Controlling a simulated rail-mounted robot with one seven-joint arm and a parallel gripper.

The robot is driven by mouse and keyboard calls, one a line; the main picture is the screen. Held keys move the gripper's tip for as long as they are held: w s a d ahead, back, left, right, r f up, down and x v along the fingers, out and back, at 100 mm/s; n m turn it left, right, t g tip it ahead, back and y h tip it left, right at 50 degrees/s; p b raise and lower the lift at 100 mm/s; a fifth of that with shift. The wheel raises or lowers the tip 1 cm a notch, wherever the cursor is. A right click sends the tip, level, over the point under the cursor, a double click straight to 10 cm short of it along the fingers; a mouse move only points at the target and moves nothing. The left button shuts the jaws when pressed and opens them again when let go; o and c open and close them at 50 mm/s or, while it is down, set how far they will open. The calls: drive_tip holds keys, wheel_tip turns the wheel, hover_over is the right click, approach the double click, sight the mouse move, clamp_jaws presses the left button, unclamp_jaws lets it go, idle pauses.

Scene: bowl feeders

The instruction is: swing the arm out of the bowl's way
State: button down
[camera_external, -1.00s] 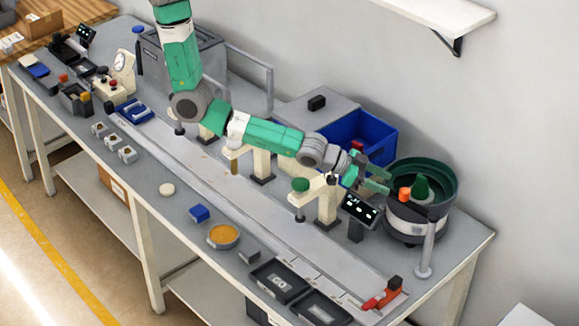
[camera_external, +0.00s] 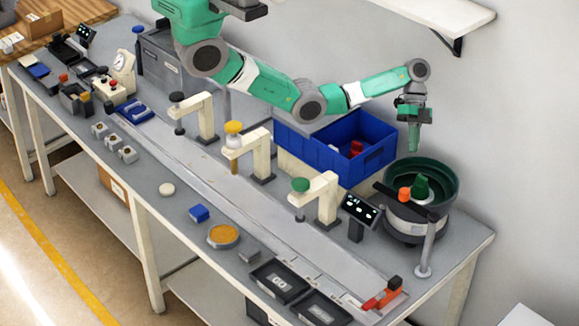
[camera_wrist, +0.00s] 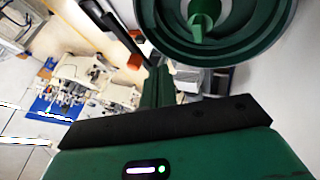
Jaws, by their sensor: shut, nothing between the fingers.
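The green bowl (camera_external: 449,177) sits on its round feeder base (camera_external: 405,225) at the right end of the bench. A black swing arm (camera_external: 430,212) on a light post (camera_external: 428,250) lies across the bowl's near side. An orange piece (camera_external: 404,194) is by that arm. My gripper (camera_external: 414,148) points down above the bowl's back-left rim, shut and empty, apart from the swing arm. In the wrist view, the shut fingers (camera_wrist: 156,88) show below the bowl (camera_wrist: 262,45); the black arm (camera_wrist: 118,32) and orange piece (camera_wrist: 135,62) are to their left.
A blue bin (camera_external: 315,151) with red items stands left of the bowl. A dark display (camera_external: 361,208) and a cream press stand with a green top (camera_external: 301,185) are near the bowl's left side. The wall is close behind; there is free air above the bowl.

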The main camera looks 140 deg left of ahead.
sight(406, 197)
drive_tip(key=shift+w+d+f+p, duration=0.4)
drive_tip(key=shift+w+d+f, duration=0.4)
drive_tip(key=shift+d+f, duration=0.6)
drive_tip(key=shift+w+d+f+p, duration=0.4)
drive_tip(key=shift+w+d+f, duration=0.45)
drive_tip(key=shift+d+f, duration=0.5)
drive_tip(key=shift+w+d+f+p, duration=0.4)
drive_tip(key=shift+w+d+f, duration=0.4)
drive_tip(key=shift+d+f, duration=0.6)
drive_tip(key=shift+d+r, duration=0.2)
